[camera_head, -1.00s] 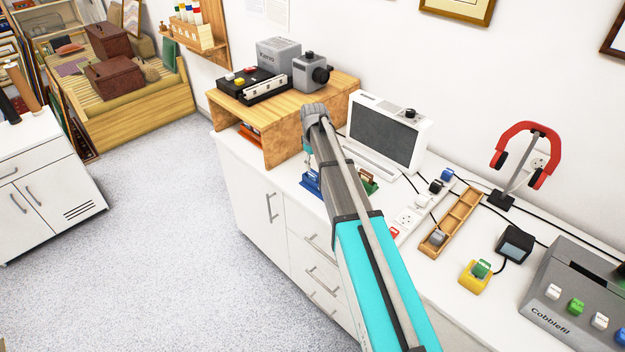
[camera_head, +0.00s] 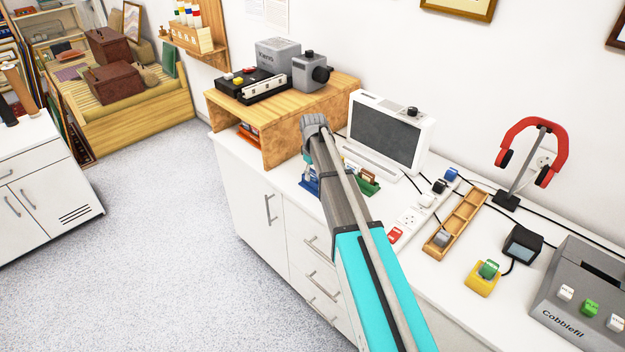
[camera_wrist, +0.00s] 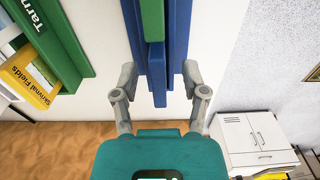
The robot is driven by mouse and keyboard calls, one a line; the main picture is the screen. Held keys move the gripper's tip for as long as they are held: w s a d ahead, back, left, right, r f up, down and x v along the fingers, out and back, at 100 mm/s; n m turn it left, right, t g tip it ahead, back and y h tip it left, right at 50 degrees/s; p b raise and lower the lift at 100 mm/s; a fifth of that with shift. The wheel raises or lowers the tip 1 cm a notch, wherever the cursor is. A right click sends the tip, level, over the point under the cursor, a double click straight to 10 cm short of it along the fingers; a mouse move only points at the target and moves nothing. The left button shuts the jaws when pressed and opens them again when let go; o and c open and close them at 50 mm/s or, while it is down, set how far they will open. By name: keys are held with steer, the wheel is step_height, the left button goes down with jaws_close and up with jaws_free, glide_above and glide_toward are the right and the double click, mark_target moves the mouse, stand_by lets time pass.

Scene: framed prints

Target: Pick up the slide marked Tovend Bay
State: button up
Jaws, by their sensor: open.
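In the wrist view my gripper (camera_wrist: 160,95) is open, one finger on each side of a blue upright piece (camera_wrist: 180,45). A green piece (camera_wrist: 152,20) overlaps the blue one. I cannot tell whether the fingers touch it. To the left is a green holder (camera_wrist: 62,45) marked "Tarn…", with a yellow slide (camera_wrist: 28,78) marked "Skrivnal Fields". No Tovend Bay marking is readable in either view.
A white screen (camera_head: 386,132) stands just behind the arm. A wooden shelf (camera_head: 280,140) holding projectors is to the left. A power strip (camera_head: 409,221), a wooden tray (camera_head: 456,225), a red headset (camera_head: 535,130) and a grey Cobblefil machine (camera_head: 570,300) are to the right.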

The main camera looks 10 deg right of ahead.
mark_target(313, 171)
steer(key=shift+c, duration=0.2)
jaws_close()
steer(key=shift+r, duration=0.15)
stand_by(0.4)
step_height(313, 171, up, 10)
steer(key=p, duration=1)
stand_by(0.6)
